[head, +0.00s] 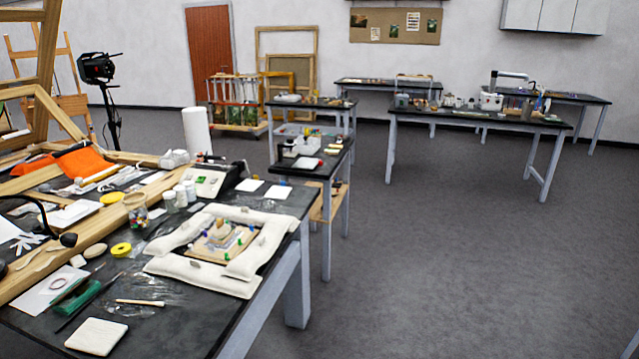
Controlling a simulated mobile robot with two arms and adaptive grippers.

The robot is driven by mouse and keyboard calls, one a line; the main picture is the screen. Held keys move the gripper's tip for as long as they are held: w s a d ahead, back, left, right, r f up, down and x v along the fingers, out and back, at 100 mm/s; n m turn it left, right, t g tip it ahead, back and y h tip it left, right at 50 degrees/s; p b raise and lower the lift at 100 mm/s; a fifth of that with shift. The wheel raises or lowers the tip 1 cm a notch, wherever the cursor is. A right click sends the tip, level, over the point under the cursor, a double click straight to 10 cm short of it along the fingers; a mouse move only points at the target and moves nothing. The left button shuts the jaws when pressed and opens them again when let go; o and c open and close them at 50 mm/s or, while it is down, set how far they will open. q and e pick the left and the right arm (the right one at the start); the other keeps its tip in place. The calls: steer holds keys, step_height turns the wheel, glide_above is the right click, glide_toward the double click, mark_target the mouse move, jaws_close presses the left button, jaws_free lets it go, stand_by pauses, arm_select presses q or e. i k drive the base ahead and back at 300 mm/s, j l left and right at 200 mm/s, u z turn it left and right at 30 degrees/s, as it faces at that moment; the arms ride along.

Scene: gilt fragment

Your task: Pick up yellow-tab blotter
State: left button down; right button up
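I cannot make out a yellow tab on any sheet, so I cannot tell which one is the yellow-tab blotter. Two flat white sheets, one on the left (249,185) and one on the right (279,192), lie near the far right edge of the near black worktable (190,325). Another white sheet (306,163) lies on the small black table behind. A thick off-white square pad (97,337) lies at the worktable's front. Neither of my grippers shows in the head view.
White padded cushions (195,276) surround a gilt fragment (222,235) on the worktable. A yellow tape roll (121,250), jars, tools and wooden frame bars crowd its left. Open grey floor (470,270) lies to the right; more tables (480,118) stand behind.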

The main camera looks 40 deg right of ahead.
mark_target(250, 186)
steer(key=z, duration=0.8)
steer(key=u, duration=0.55)
steer(key=i+l+u, duration=0.35)
steer(key=l+u, duration=0.2)
steer(key=l, duration=0.15)
steer(key=i+l+u, duration=0.25)
steer(key=l, duration=0.2)
steer(key=l+u, duration=0.25)
steer(key=l, duration=0.15)
